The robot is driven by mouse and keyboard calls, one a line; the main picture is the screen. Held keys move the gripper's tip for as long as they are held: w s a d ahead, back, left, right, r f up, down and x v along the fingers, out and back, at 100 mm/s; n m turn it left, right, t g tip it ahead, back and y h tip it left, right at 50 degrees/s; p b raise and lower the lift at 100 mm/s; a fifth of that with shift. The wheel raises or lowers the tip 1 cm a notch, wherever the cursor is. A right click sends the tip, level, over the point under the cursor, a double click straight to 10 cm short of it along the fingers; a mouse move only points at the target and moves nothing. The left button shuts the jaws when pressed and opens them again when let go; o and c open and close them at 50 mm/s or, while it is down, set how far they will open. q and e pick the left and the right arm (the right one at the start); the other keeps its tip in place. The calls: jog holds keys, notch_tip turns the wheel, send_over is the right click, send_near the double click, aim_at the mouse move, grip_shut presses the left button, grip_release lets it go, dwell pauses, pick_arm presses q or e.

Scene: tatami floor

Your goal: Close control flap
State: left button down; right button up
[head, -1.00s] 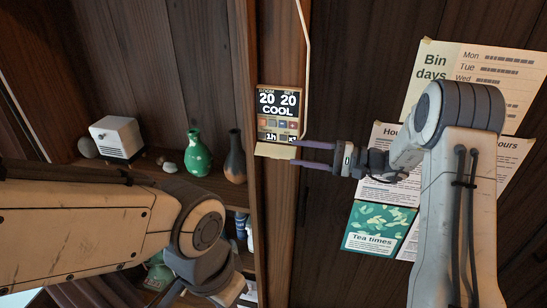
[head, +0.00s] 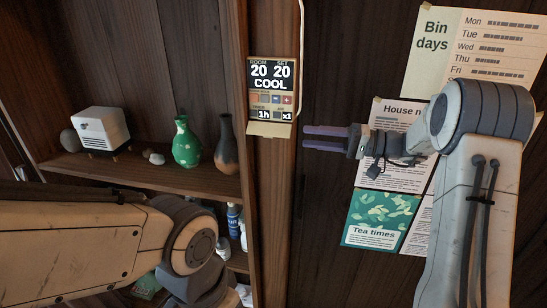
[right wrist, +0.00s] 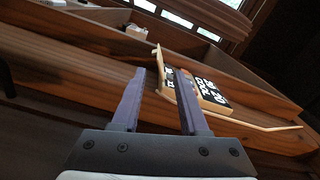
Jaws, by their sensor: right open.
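The control panel (head: 270,84) is on a wooden post and reads "20 20 COOL". Its cream flap (head: 268,129) is open and juts out from the panel's lower edge. My right gripper (head: 304,137) is open and empty, just right of the flap with a small gap. In the right wrist view, the flap (right wrist: 160,72) shows as a thin pale edge between the fingertips of the right gripper (right wrist: 159,71), with the panel (right wrist: 210,91) behind the right finger. I cannot tell its depth there. My left arm shows at lower left in the head view; its fingers are not visible.
Left of the post, a shelf (head: 130,170) holds a white box (head: 101,127), a green vase (head: 186,145) and a dark vase (head: 226,147). A pale rail (head: 302,45) runs beside the panel. Paper notices (head: 474,50) hang on the right wall.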

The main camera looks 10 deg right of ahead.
aim_at(273, 136)
jog(key=w+a+n, duration=0.1)
jog(key=a, duration=0.2)
jog(key=w+a+n+p, duration=0.1)
jog(key=a, duration=0.1)
jog(key=w+a+n, duration=0.1)
jog(key=a+n, duration=0.1)
jog(key=a, duration=0.1)
jog(key=shift+a+f, duration=0.35)
pick_arm(q)
jog(key=shift+f+p, duration=0.2)
jog(key=shift+p, duration=0.1)
pick_arm(e)
jog(key=shift+w+a+f, duration=0.15)
jog(key=shift+a, duration=0.25)
jog(key=shift+c, duration=0.3)
grip_shut()
